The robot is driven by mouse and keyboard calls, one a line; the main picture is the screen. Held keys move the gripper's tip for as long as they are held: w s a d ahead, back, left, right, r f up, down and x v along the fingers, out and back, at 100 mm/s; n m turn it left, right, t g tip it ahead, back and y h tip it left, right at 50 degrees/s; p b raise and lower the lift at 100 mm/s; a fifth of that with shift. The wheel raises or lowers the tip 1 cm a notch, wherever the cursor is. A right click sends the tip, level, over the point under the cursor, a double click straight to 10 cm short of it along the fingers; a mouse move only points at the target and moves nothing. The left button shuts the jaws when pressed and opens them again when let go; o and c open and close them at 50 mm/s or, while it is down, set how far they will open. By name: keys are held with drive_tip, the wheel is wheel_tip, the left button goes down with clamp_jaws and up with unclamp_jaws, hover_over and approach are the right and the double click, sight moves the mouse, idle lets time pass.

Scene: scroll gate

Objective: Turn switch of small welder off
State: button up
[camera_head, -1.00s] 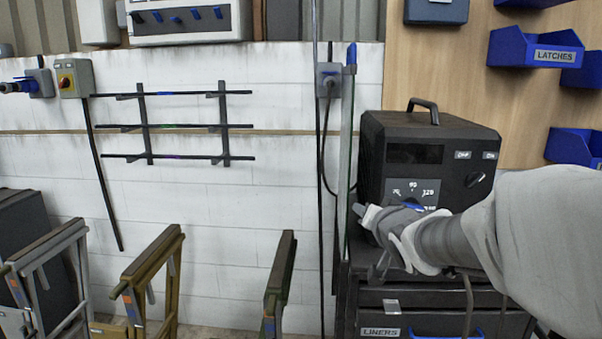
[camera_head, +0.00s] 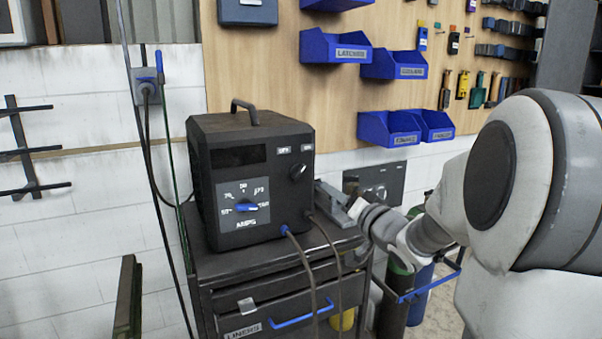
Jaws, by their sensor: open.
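The small welder (camera_head: 250,215) is a black box with a top handle, standing on a dark drawer cart (camera_head: 262,258). Its front has a blue amps dial (camera_head: 248,206) on a grey panel at the left. A dark rotary switch (camera_head: 298,172) sits at the upper right under two small white labels, too small to read surely. My gripper (camera_head: 334,196) is just right of the welder, above the cart top, apart from the switch. It is open, and nothing shows between its fingers, though they are small and partly merged with the background.
Two cables (camera_head: 310,275) hang from the welder's front over the drawers. Gas cylinders (camera_head: 397,295) stand right of the cart, below my arm. Blue bins (camera_head: 390,128) hang on the wooden board behind. Wall cables run left of the welder.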

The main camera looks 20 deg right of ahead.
sight(302, 171)
drive_tip(key=w+b, duration=0.1)
drive_tip(key=w, duration=0.4)
drive_tip(key=w+b, duration=0.1)
drive_tip(key=w, duration=0.5)
drive_tip(key=w+b, duration=0.1)
drive_tip(key=w, duration=0.4)
drive_tip(key=shift+w+a, duration=0.25)
drive_tip(key=shift+a, duration=0.1)
drive_tip(key=shift+c, duration=0.2)
clamp_jaws()
